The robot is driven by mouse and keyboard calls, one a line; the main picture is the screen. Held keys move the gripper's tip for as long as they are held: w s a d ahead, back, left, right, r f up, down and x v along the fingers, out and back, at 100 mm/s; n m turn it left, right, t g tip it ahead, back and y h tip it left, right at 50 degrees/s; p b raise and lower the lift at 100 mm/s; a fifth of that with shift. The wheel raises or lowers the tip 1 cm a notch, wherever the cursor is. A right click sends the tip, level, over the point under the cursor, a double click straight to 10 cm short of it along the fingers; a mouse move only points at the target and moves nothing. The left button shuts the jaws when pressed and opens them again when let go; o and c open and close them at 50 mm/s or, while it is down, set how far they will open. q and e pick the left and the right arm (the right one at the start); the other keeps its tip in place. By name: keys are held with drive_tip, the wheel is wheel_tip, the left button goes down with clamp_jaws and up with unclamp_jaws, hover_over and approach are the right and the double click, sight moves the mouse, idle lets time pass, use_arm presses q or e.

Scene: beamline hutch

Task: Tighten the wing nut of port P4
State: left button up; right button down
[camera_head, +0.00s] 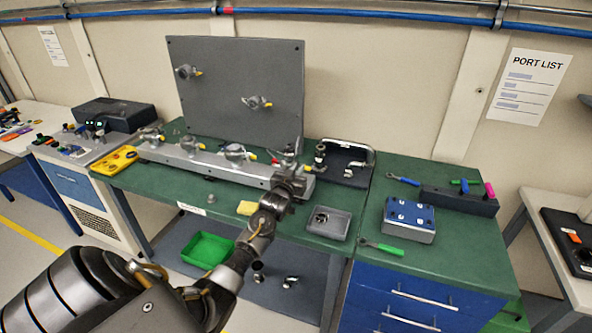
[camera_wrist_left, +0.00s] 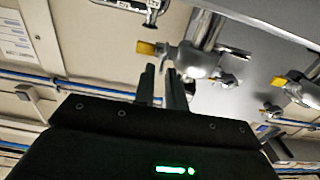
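A row of silver clamped ports stands on a long grey manifold (camera_head: 205,165) on the green bench; port labels are too small to read. The port at its right end (camera_head: 290,158) is partly covered by my left gripper (camera_head: 291,172), which reaches it from the front. In the left wrist view a silver clamp (camera_wrist_left: 192,62) with a yellow tag (camera_wrist_left: 147,48) lies just beyond my left gripper (camera_wrist_left: 162,70). Its two fingers are a little apart, with a narrow gap and nothing clearly held. The wing nut itself is hard to make out. My right gripper is out of view.
A grey upright panel (camera_head: 240,60) with two more ports rises behind the manifold. To the right are a grey tray (camera_head: 328,224), a dark mat with metal fittings (camera_head: 345,160), a blue-topped box (camera_head: 408,218) and a green-handled tool (camera_head: 385,248). A green bin (camera_head: 207,250) sits below.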

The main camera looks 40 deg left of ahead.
use_arm(q)
clamp_jaws()
drive_tip(key=m, duration=0.6)
drive_tip(key=d+f+m, duration=0.1)
drive_tip(key=m, duration=0.5)
drive_tip(key=f+m, duration=0.1)
drive_tip(key=m, duration=0.5)
drive_tip(key=shift+w+d, duration=0.3)
drive_tip(key=m, duration=0.3)
drive_tip(key=f+m+p, duration=0.1)
drive_tip(key=m, duration=0.2)
drive_tip(key=shift+m, duration=0.4)
drive_tip(key=shift+s+a+f, duration=0.1)
